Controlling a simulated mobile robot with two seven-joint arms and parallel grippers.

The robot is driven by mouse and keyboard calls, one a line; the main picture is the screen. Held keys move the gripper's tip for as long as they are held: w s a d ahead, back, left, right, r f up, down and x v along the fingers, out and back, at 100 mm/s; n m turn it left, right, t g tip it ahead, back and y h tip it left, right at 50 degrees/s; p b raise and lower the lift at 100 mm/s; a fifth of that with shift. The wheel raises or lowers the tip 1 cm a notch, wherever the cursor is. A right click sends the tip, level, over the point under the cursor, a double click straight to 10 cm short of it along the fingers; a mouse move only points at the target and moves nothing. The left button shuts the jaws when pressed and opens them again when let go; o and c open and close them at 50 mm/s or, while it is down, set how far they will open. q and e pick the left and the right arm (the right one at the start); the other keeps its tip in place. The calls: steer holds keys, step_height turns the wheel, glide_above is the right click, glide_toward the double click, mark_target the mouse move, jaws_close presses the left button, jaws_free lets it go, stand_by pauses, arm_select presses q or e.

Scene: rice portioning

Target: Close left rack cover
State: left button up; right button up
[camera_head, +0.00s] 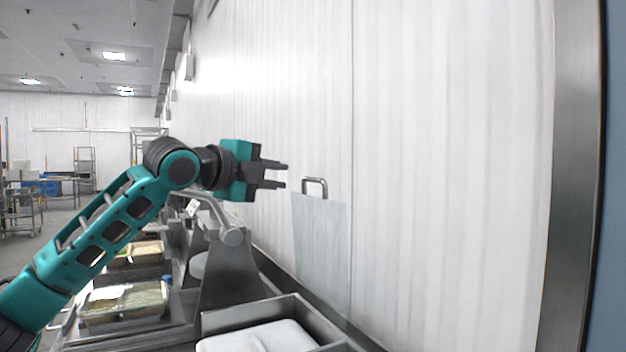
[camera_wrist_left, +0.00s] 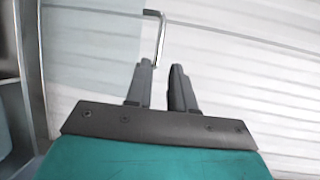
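The rack cover (camera_head: 322,250) is a pale translucent panel standing upright against the white wall, with a metal handle (camera_head: 316,183) at its top edge. My left gripper (camera_head: 283,176) points right toward the handle, a little left of it in the head view. Its two fingers are apart with nothing between them. In the left wrist view the fingertips (camera_wrist_left: 161,66) are just below the bent metal handle (camera_wrist_left: 159,36), and the pale panel (camera_wrist_left: 95,45) lies to the left. I cannot tell whether a finger touches the handle. My right gripper is not seen.
A metal counter holds food trays (camera_head: 125,302) below my left arm. A steel stand with a thick bent tube (camera_head: 228,225) rises beside the panel. A white-lidded container (camera_head: 262,338) sits at the front. The wall (camera_head: 450,180) is close on the right.

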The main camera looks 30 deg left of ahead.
mark_target(312, 180)
arm_select(q)
steer(key=w, duration=0.4)
steer(key=w+d+f+p, duration=0.1)
steer(key=w, duration=0.2)
steer(key=w+p, duration=0.1)
steer(key=w, duration=0.3)
steer(key=shift+w+d+f, duration=0.25)
steer(key=shift+w+d, duration=0.05)
steer(key=shift+d, duration=0.1)
steer(key=shift+c, duration=0.2)
jaws_close()
